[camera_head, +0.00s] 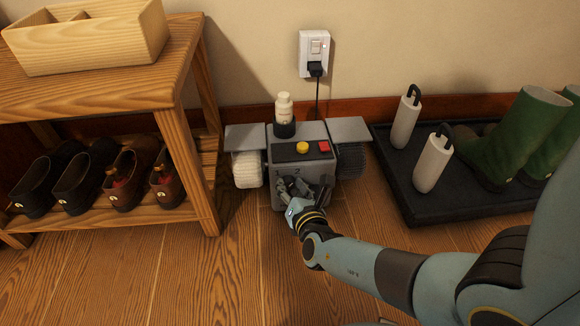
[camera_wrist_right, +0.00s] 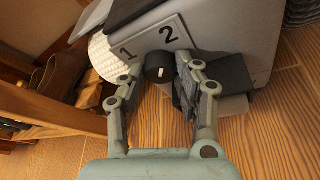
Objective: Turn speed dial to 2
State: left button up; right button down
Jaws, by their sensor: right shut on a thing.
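A grey shoe-polishing machine (camera_head: 288,137) stands on the floor against the wall. In the wrist view its front plate carries the numbers 1 (camera_wrist_right: 126,53) and 2 (camera_wrist_right: 170,34). Below them is a small dark round dial (camera_wrist_right: 158,60) with a white mark. The mark points roughly up in the picture, though its exact setting is hard to tell. My right gripper (camera_head: 300,187) reaches the machine's front and hides the dial in the head view. Its two fingers are shut on the dial, one on each side. My left gripper is not in view.
A yellow button (camera_head: 302,147) and a red button (camera_head: 324,146) sit on the machine's top, beside a white bottle (camera_head: 284,106). A wooden shoe rack (camera_head: 176,130) stands left. A black tray (camera_head: 404,190) with boots and white boot trees lies right. Floor in front is clear.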

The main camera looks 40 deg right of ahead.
jog(key=shift+s+f+m, duration=0.1)
jog(key=shift+m, duration=0.3)
dwell(0.4)
jog(key=c, duration=0.9)
grip_release()
jog(key=shift+c, duration=0.2)
notch_tip(320, 180, up, 10)
